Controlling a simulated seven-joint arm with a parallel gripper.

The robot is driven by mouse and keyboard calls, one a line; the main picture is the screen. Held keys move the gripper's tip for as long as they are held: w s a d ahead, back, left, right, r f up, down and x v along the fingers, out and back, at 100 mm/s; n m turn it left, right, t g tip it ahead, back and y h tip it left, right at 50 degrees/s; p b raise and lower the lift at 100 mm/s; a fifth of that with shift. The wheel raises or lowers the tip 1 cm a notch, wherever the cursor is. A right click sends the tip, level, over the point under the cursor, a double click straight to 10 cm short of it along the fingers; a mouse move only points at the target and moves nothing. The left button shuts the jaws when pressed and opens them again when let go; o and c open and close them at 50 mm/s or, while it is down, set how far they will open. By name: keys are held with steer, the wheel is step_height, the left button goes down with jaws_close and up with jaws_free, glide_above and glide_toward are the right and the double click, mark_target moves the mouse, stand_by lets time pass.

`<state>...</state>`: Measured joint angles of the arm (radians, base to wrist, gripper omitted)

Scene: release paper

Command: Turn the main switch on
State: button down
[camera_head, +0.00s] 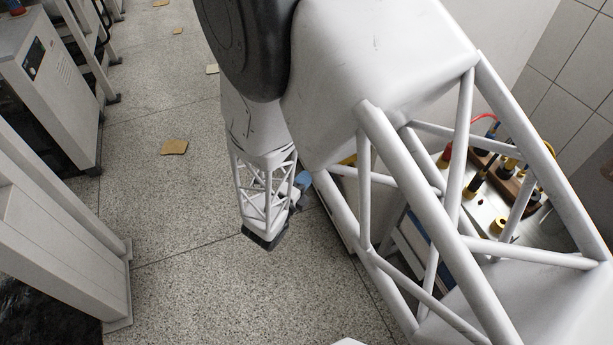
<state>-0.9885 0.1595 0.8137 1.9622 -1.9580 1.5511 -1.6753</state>
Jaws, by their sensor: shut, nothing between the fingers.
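I cannot make out a main switch in this view. My own arm fills the upper middle and right and hides much of the scene behind it. My forearm hangs down over the floor and ends in a dark part just left of the picture's middle. Small grey and blue parts show beside that end, partly hidden, and I cannot tell what they belong to. I cannot make out any gripper fingers.
A machine top (483,209) with black-and-yellow fittings and a red cable shows through my arm's lattice at right. A grey cabinet (52,85) stands upper left and a pale post (65,235) lower left. Speckled floor (190,285) between them is open, with scattered brown pieces (174,148).

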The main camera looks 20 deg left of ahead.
steer(key=shift+d+f+n, duration=0.15)
steer(key=shift+d+n, duration=0.05)
steer(key=shift+n, duration=0.1)
stand_by(0.6)
steer(key=a+x, duration=0.2)
steer(key=x, duration=1)
steer(key=shift+w+a, duration=0.25)
steer(key=shift+w, duration=0.35)
